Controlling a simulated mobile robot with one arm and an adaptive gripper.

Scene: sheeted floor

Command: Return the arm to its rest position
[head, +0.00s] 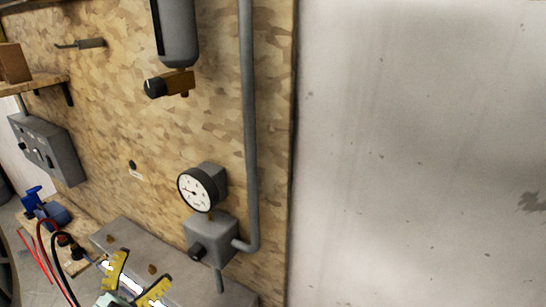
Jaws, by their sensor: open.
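My gripper (136,281) shows at the bottom left of the head view, cut off by the lower edge. Its two yellow fingers stand apart, and I see nothing between them but a pale, bright patch. It is in front of a grey block or bench top (185,262), and I cannot tell whether it touches it. The rest of my arm is mostly out of view.
A chipboard wall (120,110) carries a round gauge (196,190), a grey box (210,238), a vertical pipe (249,120), a cylinder (178,35) and a control box (45,148). Red and black cables and a blue vise-like thing (45,207) are at left. A bare pale wall (420,150) fills the right.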

